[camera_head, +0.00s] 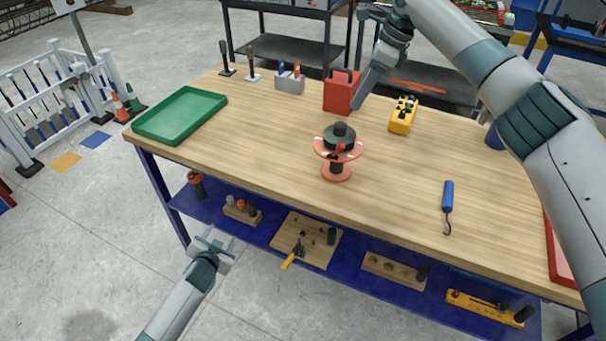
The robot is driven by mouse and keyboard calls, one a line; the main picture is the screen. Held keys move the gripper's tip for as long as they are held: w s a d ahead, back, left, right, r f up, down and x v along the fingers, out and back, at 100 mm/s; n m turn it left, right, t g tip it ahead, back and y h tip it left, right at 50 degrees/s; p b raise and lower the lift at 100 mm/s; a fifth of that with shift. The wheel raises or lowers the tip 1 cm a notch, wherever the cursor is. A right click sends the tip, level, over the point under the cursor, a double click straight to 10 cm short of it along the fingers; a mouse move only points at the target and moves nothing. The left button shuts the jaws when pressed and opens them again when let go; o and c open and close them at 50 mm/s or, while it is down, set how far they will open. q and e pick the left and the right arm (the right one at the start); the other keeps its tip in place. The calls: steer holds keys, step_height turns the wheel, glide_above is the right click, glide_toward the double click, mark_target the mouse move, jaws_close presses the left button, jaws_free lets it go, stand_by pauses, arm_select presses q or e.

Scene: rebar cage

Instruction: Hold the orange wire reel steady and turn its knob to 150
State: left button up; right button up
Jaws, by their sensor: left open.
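The orange wire reel (336,173) stands upright on the wooden table, near the middle of its front half. It has a wide orange upper flange and a smaller lower one. A dark round knob (340,131) sits on top; its setting is too small to read. My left gripper (217,243) is open and empty, low in front of the table and well to the left of the reel. My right gripper (362,97) hangs above the back of the table, beyond the reel and beside the red box. Its fingers are too unclear to tell open from shut. Neither gripper touches the reel.
A green tray (180,116) lies at the table's left end. A red box (339,94), a yellow block (404,115) and a grey caddy (290,83) stand at the back. A blue-handled hook tool (448,200) lies right of the reel. The blue lower shelf (350,258) holds several tools.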

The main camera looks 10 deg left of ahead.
arm_select(q)
steer(key=w+d+r+t, duration=0.15)
steer(key=w+r, duration=0.25)
steer(key=r, duration=0.8)
steer(key=w+d+r+t, duration=0.1)
steer(key=w+r+t, duration=0.25)
steer(key=r, duration=0.85)
steer(key=m+g+h, duration=0.1)
steer(key=g+h, duration=0.3)
steer(key=h, duration=0.5)
glide_toward(338, 155)
steer(key=s+a+f, duration=0.1)
steer(key=a+f, duration=0.1)
steer(key=a, duration=0.1)
steer(key=shift+s+a+r, duration=0.1)
steer(key=shift+s+a, duration=0.05)
steer(key=x, duration=1.7)
steer(key=shift+f, duration=0.25)
